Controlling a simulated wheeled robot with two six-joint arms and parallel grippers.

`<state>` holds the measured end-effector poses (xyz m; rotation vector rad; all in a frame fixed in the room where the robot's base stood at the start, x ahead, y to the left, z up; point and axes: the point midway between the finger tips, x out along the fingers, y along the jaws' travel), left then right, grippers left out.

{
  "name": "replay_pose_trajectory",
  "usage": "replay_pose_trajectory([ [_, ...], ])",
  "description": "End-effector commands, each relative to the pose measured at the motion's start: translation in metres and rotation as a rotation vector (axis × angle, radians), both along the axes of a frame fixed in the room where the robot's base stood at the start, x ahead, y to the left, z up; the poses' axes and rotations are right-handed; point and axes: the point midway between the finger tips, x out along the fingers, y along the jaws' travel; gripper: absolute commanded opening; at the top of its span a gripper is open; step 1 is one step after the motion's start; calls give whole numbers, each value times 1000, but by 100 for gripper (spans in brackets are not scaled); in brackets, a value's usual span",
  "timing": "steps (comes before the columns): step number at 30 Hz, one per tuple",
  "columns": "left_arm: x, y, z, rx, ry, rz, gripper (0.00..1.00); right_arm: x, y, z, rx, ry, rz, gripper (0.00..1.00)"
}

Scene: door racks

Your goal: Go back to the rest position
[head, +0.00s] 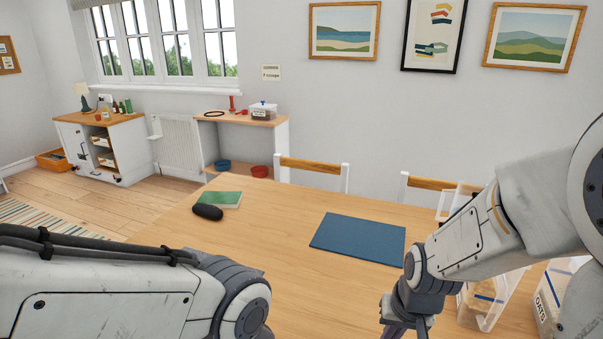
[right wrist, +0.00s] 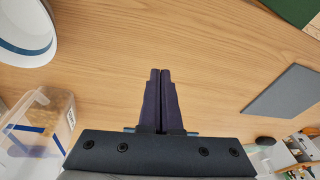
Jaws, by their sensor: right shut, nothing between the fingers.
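My right gripper (right wrist: 160,74) is shut and empty, its two dark fingers side by side above the bare wooden table in the right wrist view. In the head view my right arm comes in from the right, and the gripper (head: 402,328) is partly cut off by the bottom edge. My left arm reaches in from the lower left in the head view; its gripper is outside the picture. The wooden table (head: 300,290) lies under both arms.
A blue mat (head: 358,240), a dark oval object (head: 208,212) and a green book (head: 222,199) lie on the table. Clear food containers (head: 490,300) stand close to my right arm. A white bowl (right wrist: 30,35) with a blue rim shows in the right wrist view. Chairs (head: 312,168) stand behind.

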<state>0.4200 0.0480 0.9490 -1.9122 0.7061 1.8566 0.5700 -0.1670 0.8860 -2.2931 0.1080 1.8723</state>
Motion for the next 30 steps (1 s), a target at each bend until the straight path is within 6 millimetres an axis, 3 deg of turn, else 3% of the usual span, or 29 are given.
replay_pose_trajectory([
  [4,0,0,0,0,0,0,50,-14,-19,5,-98,-33,171,0],
  [14,0,0,33,0,0,0,50,-50,50,60,-74,19,411,0],
  [21,0,0,62,0,0,0,50,-103,99,111,-58,78,648,0],
  [25,0,0,74,0,0,0,50,-134,114,132,-54,113,765,0],
  [30,0,0,76,0,0,0,50,-150,119,139,-54,135,821,0],
])
